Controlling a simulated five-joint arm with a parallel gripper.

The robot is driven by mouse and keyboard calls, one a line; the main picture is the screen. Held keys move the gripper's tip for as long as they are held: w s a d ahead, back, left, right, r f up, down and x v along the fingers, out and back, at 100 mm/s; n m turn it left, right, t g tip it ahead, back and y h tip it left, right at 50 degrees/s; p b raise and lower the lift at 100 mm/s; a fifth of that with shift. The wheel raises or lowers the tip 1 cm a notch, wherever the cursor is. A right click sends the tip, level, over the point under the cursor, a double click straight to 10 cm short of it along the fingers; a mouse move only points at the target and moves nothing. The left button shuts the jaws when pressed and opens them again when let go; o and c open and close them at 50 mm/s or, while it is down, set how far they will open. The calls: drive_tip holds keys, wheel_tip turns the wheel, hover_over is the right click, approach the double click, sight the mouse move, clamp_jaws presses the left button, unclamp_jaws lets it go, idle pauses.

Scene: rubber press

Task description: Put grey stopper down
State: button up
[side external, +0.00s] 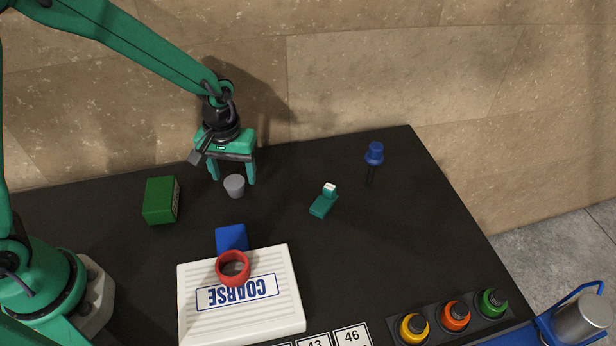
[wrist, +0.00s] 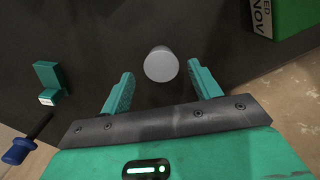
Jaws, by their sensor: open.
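The grey stopper (side external: 234,186) stands on the black table near its back edge. It also shows in the wrist view (wrist: 161,64), just ahead of and between the fingertips, with clear gaps to both sides. My gripper (side external: 233,181) points down at it from behind, with green fingers spread apart. In the wrist view my gripper (wrist: 161,80) is open and empty, and neither finger touches the stopper.
A green box (side external: 161,200) stands to the left. A teal piece with a white top (side external: 324,202) and a blue-handled tool (side external: 374,155) are to the right. A blue block (side external: 232,238), a white COARSE board (side external: 240,315) and a red ring (side external: 233,282) are in front.

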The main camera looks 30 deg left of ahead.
sight(235, 182)
wheel_tip(235, 182, up, 4)
drive_tip(key=shift+w+d+r, duration=0.1)
idle(0.7)
drive_tip(key=shift+r, duration=0.45)
drive_tip(key=s+a+r+m+t, duration=0.2)
drive_tip(key=s+a+r, duration=0.3)
drive_tip(key=s+r, duration=0.3)
drive_tip(key=s+a+r+m+t, duration=0.2)
drive_tip(key=s+a+r+t, duration=0.1)
drive_tip(key=s+a+r, duration=0.2)
wheel_tip(235, 182, up, 3)
drive_tip(key=s, duration=0.3)
drive_tip(key=shift+f+m+t, duration=0.15)
drive_tip(key=shift+m+t, duration=0.15)
drive_tip(key=shift+o, duration=0.3)
drive_tip(key=shift+w+d, duration=0.1)
drive_tip(key=shift+w, duration=0.05)
